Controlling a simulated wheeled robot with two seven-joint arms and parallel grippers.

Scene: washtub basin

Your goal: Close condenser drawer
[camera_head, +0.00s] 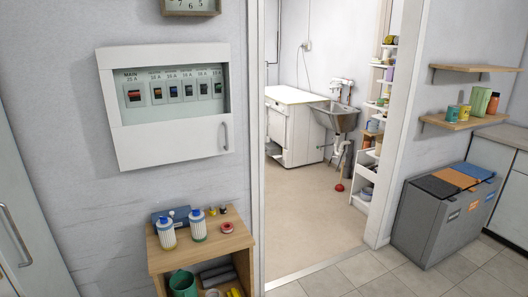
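I cannot make out a condenser drawer in this view. A white box-shaped appliance or cabinet (308,135) with a pale top stands in the room beyond the doorway. I cannot tell whether it has a drawer or whether one is open. Neither of my grippers is in view.
A breaker box (165,136) hangs on the near wall above a wooden shelf unit (205,243) with filter cartridges. Grey bins (431,217) stand right of the doorway. The doorway floor is clear.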

